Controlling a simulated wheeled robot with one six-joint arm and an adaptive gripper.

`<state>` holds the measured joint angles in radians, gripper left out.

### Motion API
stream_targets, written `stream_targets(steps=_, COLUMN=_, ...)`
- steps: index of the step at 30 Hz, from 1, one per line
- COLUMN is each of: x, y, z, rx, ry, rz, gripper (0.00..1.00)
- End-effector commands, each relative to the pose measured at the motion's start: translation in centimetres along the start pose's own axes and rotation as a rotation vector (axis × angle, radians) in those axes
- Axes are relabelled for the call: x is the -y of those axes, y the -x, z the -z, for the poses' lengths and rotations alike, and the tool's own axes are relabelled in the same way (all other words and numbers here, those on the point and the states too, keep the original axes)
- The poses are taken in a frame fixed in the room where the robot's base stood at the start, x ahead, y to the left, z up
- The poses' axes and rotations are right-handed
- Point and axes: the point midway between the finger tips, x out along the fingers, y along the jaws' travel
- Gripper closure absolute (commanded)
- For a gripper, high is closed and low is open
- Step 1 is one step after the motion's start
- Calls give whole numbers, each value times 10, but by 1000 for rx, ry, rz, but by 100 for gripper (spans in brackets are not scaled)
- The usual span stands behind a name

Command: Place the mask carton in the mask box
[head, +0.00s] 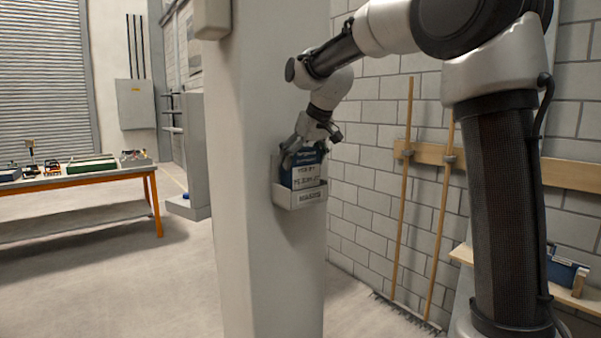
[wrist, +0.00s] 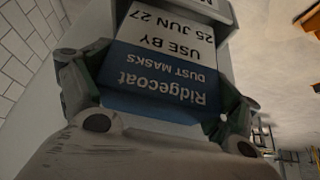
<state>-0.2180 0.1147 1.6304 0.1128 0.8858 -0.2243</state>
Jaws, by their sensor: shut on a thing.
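The mask carton (head: 306,170) is blue on top and white below. In the wrist view the carton (wrist: 160,75) reads "Ridgecoat dust masks, use by 25 Jun 27", upside down. My gripper (head: 307,152) is shut on its upper part from above, with a finger at each side; the gripper also shows in the wrist view (wrist: 155,88). The mask box (head: 299,197) is a pale open-topped holder on the pillar. The carton stands upright, its lower end behind the box's front wall. Whether it rests on the box floor is hidden.
The pale pillar (head: 265,250) carries the box. Two long-handled tools (head: 404,170) lean on a wooden rail at the block wall to the right. A workbench (head: 90,175) with several items stands at the left. A shelf (head: 580,295) holds a blue thing at the far right.

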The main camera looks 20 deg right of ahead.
Motion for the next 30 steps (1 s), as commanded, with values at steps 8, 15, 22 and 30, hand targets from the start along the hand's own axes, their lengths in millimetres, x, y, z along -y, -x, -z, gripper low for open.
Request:
stream_targets(steps=8, x=0, y=-32, z=-15, rx=1, ry=0, rz=0, gripper=40)
stream_targets(steps=15, x=0, y=-34, z=-15, rx=-1, ry=0, rz=0, gripper=40)
stream_targets(steps=22, x=0, y=-36, z=-16, rx=-1, ry=0, rz=0, gripper=0)
stream_targets(steps=30, x=0, y=-36, z=-16, rx=-1, ry=0, rz=0, gripper=0)
